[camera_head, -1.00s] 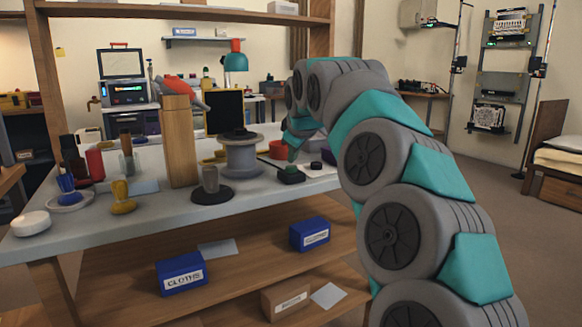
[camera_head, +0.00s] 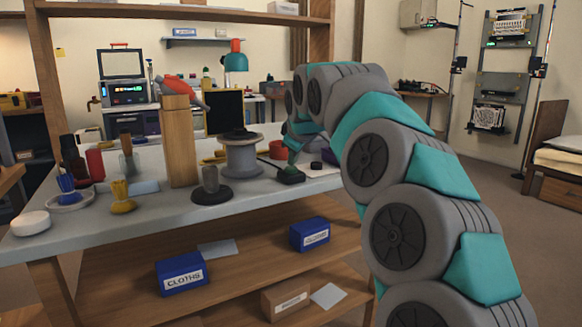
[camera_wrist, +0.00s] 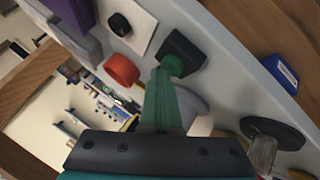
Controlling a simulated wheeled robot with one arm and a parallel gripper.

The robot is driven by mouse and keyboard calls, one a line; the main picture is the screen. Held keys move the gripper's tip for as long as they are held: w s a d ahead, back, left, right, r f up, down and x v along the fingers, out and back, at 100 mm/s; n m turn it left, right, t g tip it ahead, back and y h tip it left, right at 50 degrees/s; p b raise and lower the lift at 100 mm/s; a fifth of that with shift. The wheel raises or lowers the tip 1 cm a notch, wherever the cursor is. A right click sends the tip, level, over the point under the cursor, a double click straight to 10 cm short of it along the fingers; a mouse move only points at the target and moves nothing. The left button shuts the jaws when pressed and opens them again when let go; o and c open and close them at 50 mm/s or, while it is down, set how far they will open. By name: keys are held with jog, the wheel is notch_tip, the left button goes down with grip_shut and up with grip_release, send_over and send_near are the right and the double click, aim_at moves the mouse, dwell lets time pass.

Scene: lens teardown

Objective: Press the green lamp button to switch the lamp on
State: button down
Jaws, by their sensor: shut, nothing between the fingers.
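The green lamp button (camera_wrist: 173,65) sits on a small black box (camera_wrist: 185,50) near the table edge in the wrist view. The box also shows in the head view (camera_head: 289,177), beside the grey spool. My gripper (camera_wrist: 162,76) is shut and empty. Its green fingers point at the box, and their tips appear just beside the button; I cannot tell whether they touch it. In the head view the fingers are small and partly hidden by my arm. A teal desk lamp with an orange top (camera_head: 235,62) stands behind; I see no clear glow on it.
A red ring (camera_wrist: 122,69) and a dark round cap (camera_wrist: 119,25) on a white sheet lie near the box. The grey spool (camera_head: 241,158), a wooden block (camera_head: 180,145) and a cup on a dark disc (camera_head: 211,186) stand left of the box on the crowded table.

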aim_at(293, 169)
dwell(0.4)
jog(key=shift+r+p, duration=0.4)
jog(key=shift+p, duration=0.25)
notch_tip(293, 169, up, 6)
jog(key=p, duration=0.5)
jog(key=shift+r+p, duration=0.1)
jog(key=shift+p, duration=0.2)
